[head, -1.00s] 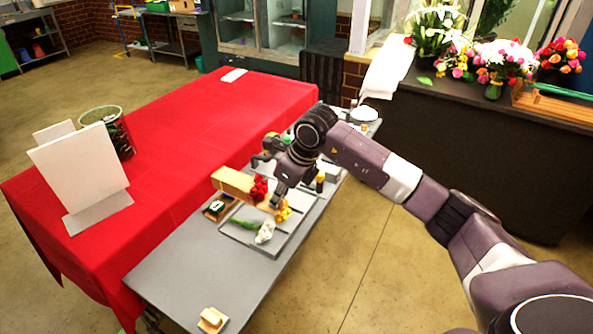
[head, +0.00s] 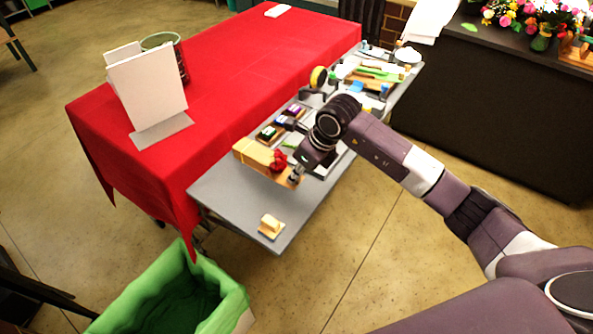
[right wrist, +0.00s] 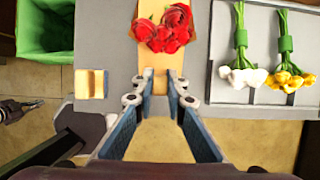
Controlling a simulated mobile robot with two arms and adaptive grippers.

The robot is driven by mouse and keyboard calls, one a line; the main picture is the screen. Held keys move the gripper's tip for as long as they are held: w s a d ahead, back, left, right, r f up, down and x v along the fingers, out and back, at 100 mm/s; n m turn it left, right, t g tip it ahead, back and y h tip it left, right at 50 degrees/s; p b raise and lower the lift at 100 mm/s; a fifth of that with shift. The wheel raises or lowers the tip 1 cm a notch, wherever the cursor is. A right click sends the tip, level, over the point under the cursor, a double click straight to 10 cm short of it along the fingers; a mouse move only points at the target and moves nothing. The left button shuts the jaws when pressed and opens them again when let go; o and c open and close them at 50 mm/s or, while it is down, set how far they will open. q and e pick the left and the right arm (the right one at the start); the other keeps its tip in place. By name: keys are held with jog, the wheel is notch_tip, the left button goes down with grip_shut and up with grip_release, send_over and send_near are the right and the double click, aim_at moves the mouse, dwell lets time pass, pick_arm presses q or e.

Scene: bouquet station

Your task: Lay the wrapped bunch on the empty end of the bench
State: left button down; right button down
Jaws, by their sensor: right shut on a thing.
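The wrapped bunch is red roses (head: 279,161) in tan paper (head: 257,153). My right gripper (head: 296,177) is shut on its narrow lower end, at the right side of the bunch. In the right wrist view the fingers (right wrist: 158,84) pinch the tan wrap just below the red roses (right wrist: 165,27). The bunch lies across the grey bench (head: 232,200), between the tray and the near end. Whether it touches the bench I cannot tell. My left gripper is not in view.
A small wooden block (head: 270,226) sits on the near end, which is otherwise bare. It also shows in the right wrist view (right wrist: 90,84). Beside the bunch are a tray (right wrist: 262,95) with white and yellow flowers. A green-lined bin (head: 180,290) stands below; a red-covered table (head: 240,75) adjoins.

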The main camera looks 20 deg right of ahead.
notch_tip(320, 180, down, 5)
jog(key=b, duration=0.3)
jog(key=shift+a+r, duration=0.1)
jog(key=shift+r, duration=0.05)
jog(key=shift+f+b, duration=0.7)
dwell(0.5)
jog(key=shift+f+b, duration=0.2)
jog(key=shift+b, duration=0.3)
jog(key=c, duration=1.5)
grip_release()
jog(key=shift+o, duration=0.2)
jog(key=shift+r, duration=0.1)
